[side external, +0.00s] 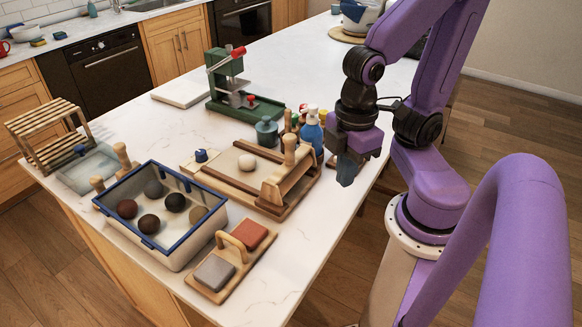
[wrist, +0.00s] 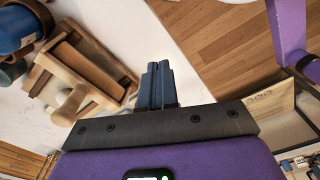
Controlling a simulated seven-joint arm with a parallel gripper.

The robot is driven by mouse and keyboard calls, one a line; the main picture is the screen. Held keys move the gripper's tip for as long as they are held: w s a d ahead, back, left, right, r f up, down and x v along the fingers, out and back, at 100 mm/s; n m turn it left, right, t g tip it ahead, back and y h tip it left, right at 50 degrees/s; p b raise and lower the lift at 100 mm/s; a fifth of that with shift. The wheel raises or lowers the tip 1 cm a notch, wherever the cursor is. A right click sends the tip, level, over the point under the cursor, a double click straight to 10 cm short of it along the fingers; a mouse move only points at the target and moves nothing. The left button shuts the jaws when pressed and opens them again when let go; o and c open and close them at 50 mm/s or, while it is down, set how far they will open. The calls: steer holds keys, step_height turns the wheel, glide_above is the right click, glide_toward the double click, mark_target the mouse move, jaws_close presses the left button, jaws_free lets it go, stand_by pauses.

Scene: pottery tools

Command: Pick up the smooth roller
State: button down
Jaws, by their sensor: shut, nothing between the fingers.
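My gripper (side external: 347,168) hangs over the right edge of the worktop with its blue-grey fingers pointing down. The fingers are together and empty; the wrist view shows them side by side (wrist: 160,80). A pale wooden piece with stubby handles (side external: 285,181), perhaps the smooth roller, lies across the right part of a wooden board (side external: 215,177), left of and apart from my gripper. It appears left of the fingers in the wrist view (wrist: 95,68). I cannot tell for sure that it is the smooth roller.
A blue bottle (side external: 311,136) and small pots stand near my gripper. A blue-rimmed bin (side external: 185,243) holds several balls. A green press (side external: 228,85) stands behind. The front right worktop is clear.

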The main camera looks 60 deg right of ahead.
stand_by(0.4)
steer(key=c, duration=0.8)
jaws_free()
